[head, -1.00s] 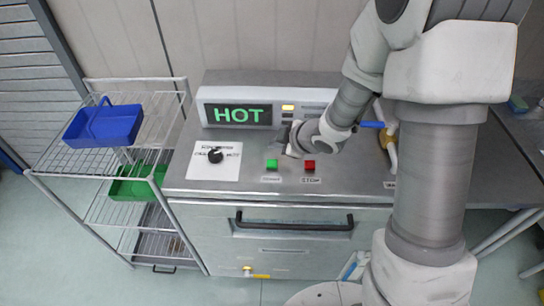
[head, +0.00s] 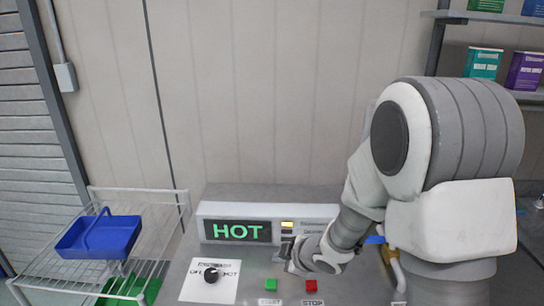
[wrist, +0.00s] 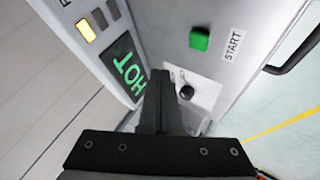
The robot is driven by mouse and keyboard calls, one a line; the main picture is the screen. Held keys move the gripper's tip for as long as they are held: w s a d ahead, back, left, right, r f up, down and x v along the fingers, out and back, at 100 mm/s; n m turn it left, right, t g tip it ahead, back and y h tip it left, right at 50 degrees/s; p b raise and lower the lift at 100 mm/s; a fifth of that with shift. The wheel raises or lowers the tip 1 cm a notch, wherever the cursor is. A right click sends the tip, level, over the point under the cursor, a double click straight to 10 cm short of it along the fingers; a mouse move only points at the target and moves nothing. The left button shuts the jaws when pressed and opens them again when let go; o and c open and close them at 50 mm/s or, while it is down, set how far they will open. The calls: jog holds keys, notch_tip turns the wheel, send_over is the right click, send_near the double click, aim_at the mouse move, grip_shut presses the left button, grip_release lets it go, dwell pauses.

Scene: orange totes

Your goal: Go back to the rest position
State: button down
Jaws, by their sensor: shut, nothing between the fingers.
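My gripper (head: 291,252) is over the top of the grey machine, close to its display panel and above the green and red buttons. In the wrist view its dark fingers (wrist: 160,85) are together with nothing between them. The machine's display (head: 237,231) reads HOT in green. The black knob (head: 211,275) sits on a white label to the left of my gripper. The green START button (head: 271,284) and the red STOP button (head: 312,286) are just below it in the head view.
A wire rack (head: 50,262) on the left holds a blue basket (head: 98,238) and a green bin (head: 128,291). A shelf (head: 490,16) with several boxes is at the upper right. A yellow-and-blue item (head: 397,268) lies partly behind my arm.

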jog(key=s+d+r+m+t+h, duration=0.1)
jog(key=s+d+r+m+h, duration=0.25)
jog(key=d+r, duration=0.3)
jog(key=s+d+r+m+h, duration=0.2)
jog(key=d+r+m, duration=0.35)
jog(key=r, duration=0.25)
jog(key=s+r+m+g, duration=0.1)
jog(key=s+r+m, duration=0.1)
jog(key=s, duration=0.7)
jog(key=s+r+m+g, duration=0.1)
jog(key=s+r+m, duration=0.2)
jog(key=s, duration=0.7)
jog(key=shift+r+m+g, duration=0.2)
jog(key=shift+m+g, duration=0.2)
jog(key=shift+m, duration=0.8)
